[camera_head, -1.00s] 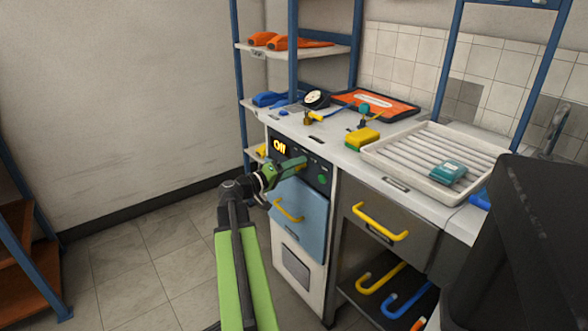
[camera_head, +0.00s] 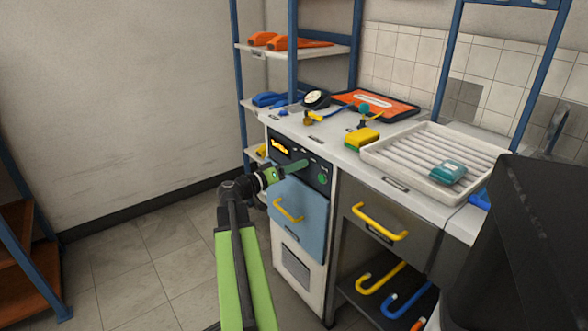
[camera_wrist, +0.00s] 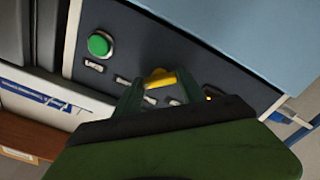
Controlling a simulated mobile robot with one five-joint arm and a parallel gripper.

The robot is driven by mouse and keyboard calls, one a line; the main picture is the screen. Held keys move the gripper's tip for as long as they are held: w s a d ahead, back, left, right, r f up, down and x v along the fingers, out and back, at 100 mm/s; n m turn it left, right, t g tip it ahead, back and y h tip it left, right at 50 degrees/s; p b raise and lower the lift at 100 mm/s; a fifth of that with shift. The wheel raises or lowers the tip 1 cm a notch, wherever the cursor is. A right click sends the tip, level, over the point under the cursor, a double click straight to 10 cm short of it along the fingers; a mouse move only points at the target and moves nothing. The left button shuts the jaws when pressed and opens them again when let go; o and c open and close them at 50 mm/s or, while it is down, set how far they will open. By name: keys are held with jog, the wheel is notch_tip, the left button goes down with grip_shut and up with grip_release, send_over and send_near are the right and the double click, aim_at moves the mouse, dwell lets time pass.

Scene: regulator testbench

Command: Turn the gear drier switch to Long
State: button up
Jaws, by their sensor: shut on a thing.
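The gear drier (camera_head: 300,222) is a white cabinet with a dark control panel and a blue front. Its small display (camera_head: 279,146) shows a yellow word, blurred, that looks like "Turbo". The yellow switch (camera_wrist: 160,78) shows in the wrist view, between my fingertips. My gripper (camera_head: 300,165) reaches the panel from the left and is shut on the switch; in the wrist view my gripper (camera_wrist: 160,88) has a finger on either side of it. In the head view my gripper hides the switch. Small labels around the switch are too small to read.
A green button (camera_head: 323,179) sits on the panel right of the switch. A yellow handle (camera_head: 288,210) sticks out below the panel. The counter above holds a yellow block (camera_head: 362,137), a gauge (camera_head: 316,98) and a ribbed white tray (camera_head: 375,158).

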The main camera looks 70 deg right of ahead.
jog(key=shift+w, duration=0.15)
jog(key=o, duration=1.3)
jog(key=shift+o, duration=0.3)
jog(key=v, duration=1.7)
jog(key=shift+a, duration=0.2)
jog(key=shift+f, duration=0.1)
